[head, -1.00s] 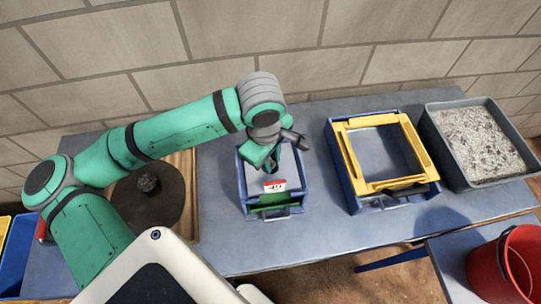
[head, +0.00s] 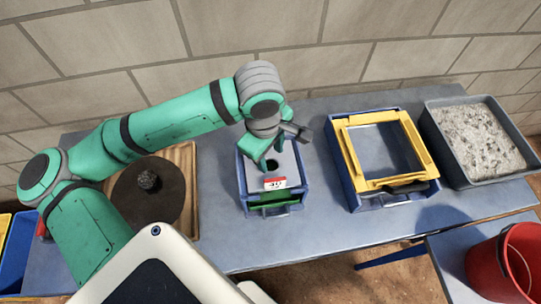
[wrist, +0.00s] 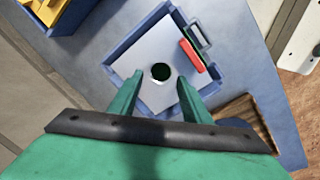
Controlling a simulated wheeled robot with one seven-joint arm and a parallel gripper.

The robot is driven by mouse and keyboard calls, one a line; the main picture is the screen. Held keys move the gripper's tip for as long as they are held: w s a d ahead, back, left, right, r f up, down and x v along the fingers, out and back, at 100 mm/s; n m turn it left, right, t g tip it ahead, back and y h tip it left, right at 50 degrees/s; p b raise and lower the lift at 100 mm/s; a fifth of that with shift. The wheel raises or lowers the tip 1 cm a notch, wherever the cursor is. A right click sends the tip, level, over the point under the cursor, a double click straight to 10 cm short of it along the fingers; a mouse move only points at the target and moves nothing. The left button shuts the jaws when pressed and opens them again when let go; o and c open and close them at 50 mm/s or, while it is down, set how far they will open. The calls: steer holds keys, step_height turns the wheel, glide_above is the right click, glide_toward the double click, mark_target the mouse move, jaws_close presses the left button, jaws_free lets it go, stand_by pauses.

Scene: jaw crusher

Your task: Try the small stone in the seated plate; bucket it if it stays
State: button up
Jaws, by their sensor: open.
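A pale plate (head: 256,176) with one round dark hole lies flat inside a blue frame (head: 243,190) on the table. The wrist view shows the plate (wrist: 140,55) and its hole between my fingers. A red and white tag (head: 275,183) sits at the plate's front edge, with a green piece (head: 273,197) below it. My gripper (wrist: 158,88) is open and empty above the plate. No small stone shows on the plate; I cannot tell whether one is inside the dark hole. A dark lump of stone (head: 149,180) rests on a dark round disc at the left.
The disc (head: 150,208) lies on a wooden board (head: 188,160). A yellow frame (head: 350,150) sits on a blue one to the right. A grey tray (head: 435,140) of pale rubble stands beyond it. A red bucket (head: 490,265) stands lower right. Bare table lies between the frames.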

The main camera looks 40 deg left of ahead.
step_height(320, 180, up, 9)
steer(key=s, duration=0.1)
steer(key=shift+f, duration=0.1)
stand_by(1.1)
